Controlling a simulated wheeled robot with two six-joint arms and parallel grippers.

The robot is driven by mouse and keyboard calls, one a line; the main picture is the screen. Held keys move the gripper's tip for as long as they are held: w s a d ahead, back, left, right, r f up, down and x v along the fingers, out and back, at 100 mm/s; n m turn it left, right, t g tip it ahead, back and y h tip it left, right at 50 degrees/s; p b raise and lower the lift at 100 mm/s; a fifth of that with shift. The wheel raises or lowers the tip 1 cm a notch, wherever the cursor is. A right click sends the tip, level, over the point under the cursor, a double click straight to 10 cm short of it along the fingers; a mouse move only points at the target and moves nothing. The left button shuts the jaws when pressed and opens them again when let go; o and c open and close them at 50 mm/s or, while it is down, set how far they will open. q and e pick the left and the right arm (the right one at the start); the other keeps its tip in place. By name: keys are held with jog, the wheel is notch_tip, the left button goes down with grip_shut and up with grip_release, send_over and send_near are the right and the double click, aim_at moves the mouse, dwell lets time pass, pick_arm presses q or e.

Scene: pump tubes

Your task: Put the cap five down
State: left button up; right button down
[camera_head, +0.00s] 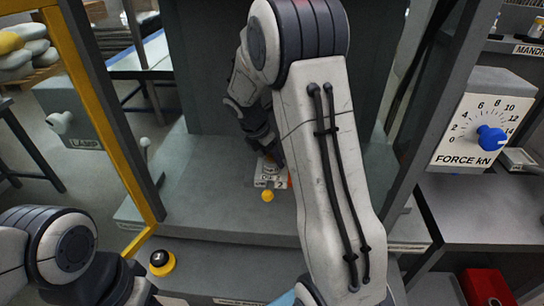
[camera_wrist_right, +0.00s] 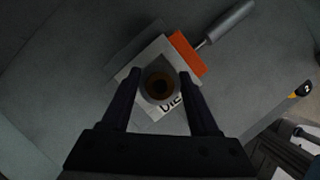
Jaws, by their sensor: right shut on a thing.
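My right gripper (camera_head: 267,150) is over the grey press bed, largely hidden behind my forearm in the head view. In the right wrist view its two dark fingers (camera_wrist_right: 160,88) are closed on a small round grey-rimmed piece, which I take for the cap (camera_wrist_right: 160,100). Its brown inside has a dark centre. No number shows on it. Below it is a white plate marked DIE (camera_wrist_right: 137,72); I cannot tell if the cap touches it. The plate also shows in the head view (camera_head: 264,183). My left arm enters at lower left; its gripper is out of frame.
An orange block (camera_wrist_right: 188,54) with a grey handle (camera_wrist_right: 230,22) adjoins the plate. The bed (camera_head: 195,200) is clear left of the plate.

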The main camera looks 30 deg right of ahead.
jog(key=shift+f, duration=0.15)
jog(key=shift+c, duration=0.7)
grip_release()
jog(key=w+p+v, duration=0.1)
jog(key=v, duration=1.1)
jog(key=s+a+f+m+y, duration=0.1)
jog(key=s+a+m+y, duration=0.15)
jog(key=s+a, duration=0.55)
jog(key=s+a+m+y, duration=0.1)
jog(key=s+a+m, duration=0.35)
jog(key=a, duration=0.55)
jog(key=s+a+f+m+y, duration=0.1)
jog(key=s+a+m, duration=0.1)
jog(key=s, duration=0.5)
jog(key=s+a+f+m+y, duration=0.1)
jog(key=s+a+f+m, duration=0.1)
jog(key=s, duration=0.6)
jog(key=shift+a+f+m+g, duration=0.3)
jog(key=shift+a+m, duration=0.4)
jog(key=shift+a, duration=0.5)
